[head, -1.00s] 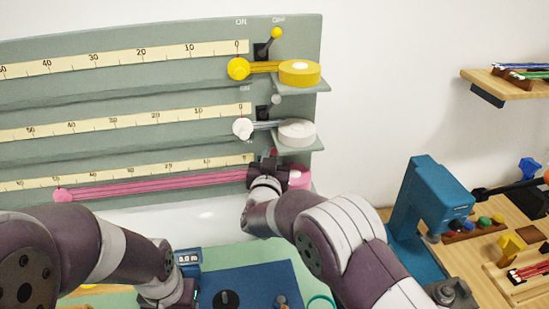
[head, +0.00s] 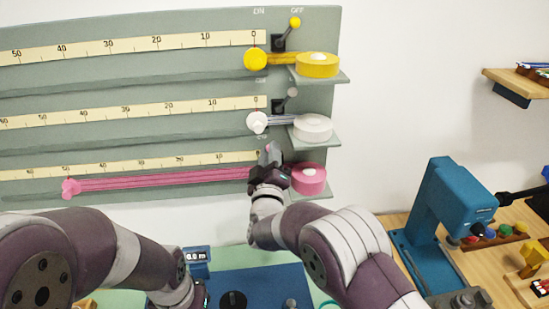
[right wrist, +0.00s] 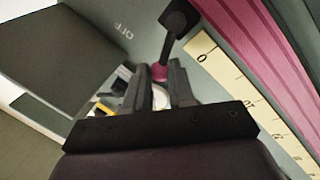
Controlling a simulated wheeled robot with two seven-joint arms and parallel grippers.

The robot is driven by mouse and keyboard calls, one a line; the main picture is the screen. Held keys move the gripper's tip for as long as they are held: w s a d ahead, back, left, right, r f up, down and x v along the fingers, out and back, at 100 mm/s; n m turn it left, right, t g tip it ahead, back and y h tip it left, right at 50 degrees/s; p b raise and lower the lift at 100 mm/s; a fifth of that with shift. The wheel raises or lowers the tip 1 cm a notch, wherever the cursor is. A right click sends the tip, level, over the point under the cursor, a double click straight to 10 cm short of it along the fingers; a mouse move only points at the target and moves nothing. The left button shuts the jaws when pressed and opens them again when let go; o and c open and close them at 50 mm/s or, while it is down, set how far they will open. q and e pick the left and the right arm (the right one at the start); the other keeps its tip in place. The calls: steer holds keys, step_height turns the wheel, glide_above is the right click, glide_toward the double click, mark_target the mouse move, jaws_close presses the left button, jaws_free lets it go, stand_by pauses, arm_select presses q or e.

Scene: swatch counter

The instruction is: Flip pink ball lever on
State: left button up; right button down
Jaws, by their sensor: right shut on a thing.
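The pink ball lever (right wrist: 160,71) shows in the right wrist view, its dark stem running from a black mount to a pink ball between my fingertips. My right gripper (right wrist: 154,75) is shut on the ball. In the head view my right gripper (head: 268,160) is at the lowest row of the grey-green board (head: 150,76), left of the pink ribbon spool (head: 309,179), and mostly hides the lever. Which side the lever leans to is hard to tell. My left gripper (head: 190,297) is low in the head view, cut off by the frame edge; its fingers are unclear.
Yellow (head: 318,64) and white (head: 313,127) spools sit on small ledges above, with their levers tilted toward OFF. Pink ribbon (head: 165,180) stretches left along the lowest scale.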

steer(key=shift+s+a+f+n+y+b, duration=0.1)
steer(key=shift+a+f+n+y+b, duration=0.15)
steer(key=shift+n, duration=0.55)
steer(key=shift+a+f+n+y+b, duration=0.1)
steer(key=shift+n+y+b, duration=0.15)
steer(key=shift+n, duration=0.55)
steer(key=c, duration=1)
jaws_free()
steer(key=shift+o, duration=0.2)
steer(key=b+v, duration=0.3)
steer(key=v, duration=0.9)
steer(key=shift+s+f, duration=0.25)
steer(key=shift+f, duration=0.05)
steer(key=shift+d, duration=0.1)
